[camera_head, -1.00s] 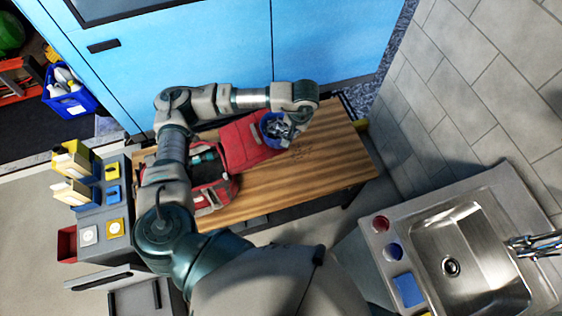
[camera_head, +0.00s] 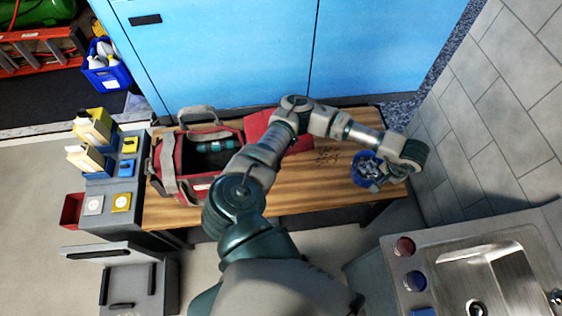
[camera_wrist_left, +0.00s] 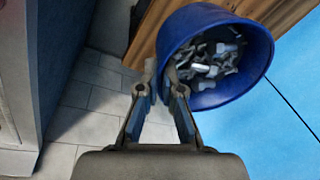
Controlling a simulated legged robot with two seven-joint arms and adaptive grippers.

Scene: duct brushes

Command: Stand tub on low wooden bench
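The tub is a small round blue bucket (camera_head: 356,170) full of grey metal pieces. In the camera_head view it is over the right end of the low wooden bench (camera_head: 300,192). In the wrist view the tub (camera_wrist_left: 240,91) fills the upper middle, with the bench (camera_wrist_left: 290,12) behind it. My left gripper (camera_wrist_left: 163,75) is shut on the tub's rim, one finger on each side of the wall. In the camera_head view the gripper is mostly hidden under my wrist. I cannot tell whether the tub's base touches the bench. My right gripper is not in view.
A grey tiled wall (camera_head: 480,150) rises on the right. A steel sink (camera_head: 480,285) stands in front right. Blue cabinets (camera_head: 240,60) stand behind.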

